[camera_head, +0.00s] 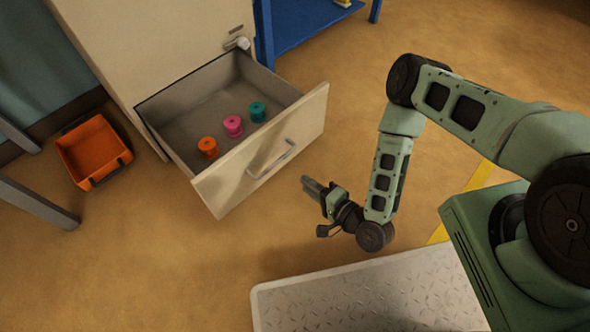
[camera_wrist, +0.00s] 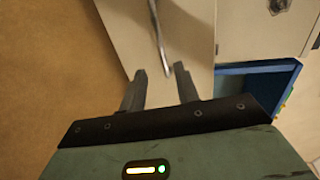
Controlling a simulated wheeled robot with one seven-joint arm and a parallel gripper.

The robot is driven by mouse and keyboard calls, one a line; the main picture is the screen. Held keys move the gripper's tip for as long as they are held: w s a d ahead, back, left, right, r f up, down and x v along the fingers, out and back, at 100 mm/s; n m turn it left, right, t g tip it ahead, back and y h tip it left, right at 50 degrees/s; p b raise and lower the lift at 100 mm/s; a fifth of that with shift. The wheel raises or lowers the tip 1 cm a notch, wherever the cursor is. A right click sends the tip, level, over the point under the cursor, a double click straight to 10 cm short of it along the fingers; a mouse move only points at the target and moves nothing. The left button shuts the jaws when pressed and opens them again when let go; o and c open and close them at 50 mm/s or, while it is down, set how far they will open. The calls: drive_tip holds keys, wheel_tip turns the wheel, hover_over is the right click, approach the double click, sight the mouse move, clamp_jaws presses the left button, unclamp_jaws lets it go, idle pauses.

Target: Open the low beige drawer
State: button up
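The low beige drawer (camera_head: 265,150) is pulled well out of the beige cabinet (camera_head: 160,45) in the head view. An orange spool (camera_head: 208,147), a pink spool (camera_head: 233,126) and a teal spool (camera_head: 257,111) stand inside it. Its metal handle (camera_head: 272,161) is on the front panel; it also shows in the wrist view (camera_wrist: 160,38). My gripper (camera_head: 306,183) is just right of the drawer front, apart from the handle. In the wrist view its two fingers (camera_wrist: 160,82) are spread with nothing between them, pointing toward the drawer front.
An orange bin (camera_head: 93,152) sits on the floor left of the cabinet. A blue shelf (camera_head: 305,25) stands behind it on the right. A grey ribbed platform (camera_head: 370,300) lies in front. Grey legs of furniture (camera_head: 38,203) are at the left edge. Floor between is clear.

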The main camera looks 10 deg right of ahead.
drive_tip(key=shift+p+v, duration=0.4)
drive_tip(key=shift+v, duration=1.3)
drive_tip(key=shift+w, duration=0.1)
drive_tip(key=w+a+r+n+g+h, duration=0.1)
drive_tip(key=w+a+r+n+g, duration=0.25)
drive_tip(key=w+r+n, duration=0.2)
drive_tip(key=w+a+r+n+g, duration=0.3)
drive_tip(key=w+r+n+g, duration=0.15)
drive_tip(key=r+n, duration=0.2)
drive_tip(key=s+d+r+n+g+h+p, duration=0.1)
drive_tip(key=s+r+n+g+h, duration=0.2)
drive_tip(key=r, duration=1.1)
drive_tip(key=s+d+r+n+g+h+p, duration=0.1)
drive_tip(key=s+d+r+n+h, duration=0.15)
drive_tip(key=s+r, duration=0.6)
drive_tip(key=s+d+r+n+g+h+p, duration=0.15)
drive_tip(key=s+d+r, duration=0.25)
drive_tip(key=s+r, duration=0.45)
wheel_tip(320, 180, up, 36)
drive_tip(key=p, duration=3.6)
drive_tip(key=shift+s+a, duration=0.2)
drive_tip(key=shift+a, duration=0.05)
drive_tip(key=shift+f+t, duration=0.2)
drive_tip(key=shift+t, duration=0.05)
